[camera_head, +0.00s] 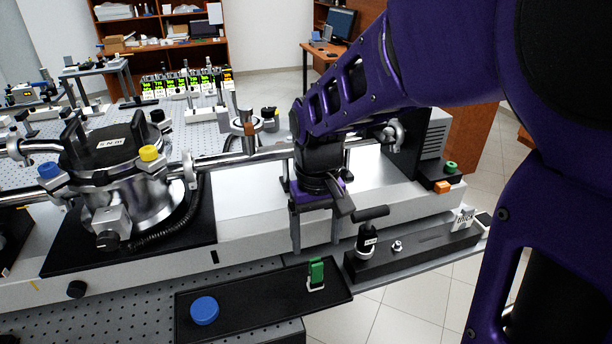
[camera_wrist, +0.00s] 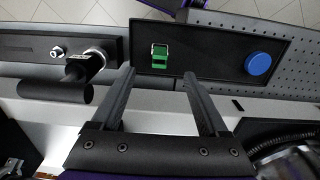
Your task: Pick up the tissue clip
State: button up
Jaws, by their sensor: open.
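A small green clip (camera_head: 316,272) with a pale metal frame stands on a black tray (camera_head: 250,301) at the bench's front edge. I take it to be the tissue clip. In the wrist view the green clip (camera_wrist: 160,57) shows between and just beyond the fingertips. My gripper (camera_head: 316,244) points down, open and empty, above and behind the clip, apart from it. Its two dark fingers (camera_wrist: 159,76) also show in the wrist view.
A blue round cap (camera_head: 204,310) lies on the tray left of the clip. A black-handled fitting (camera_head: 368,240) stands on a dark block (camera_head: 425,247) close to the right of my gripper. A long grey beam housing (camera_head: 250,237) runs behind the tray.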

aim_at(315, 260)
notch_tip(315, 260, down, 7)
jog(key=b, duration=0.4)
jog(key=shift+w+b, duration=0.1)
jog(key=shift+b, duration=0.25)
notch_tip(315, 260, down, 5)
jog(key=b, duration=0.4)
jog(key=shift+f+b, duration=0.1)
jog(key=shift+b, duration=0.25)
jog(key=shift+c, duration=0.3)
grip_shut()
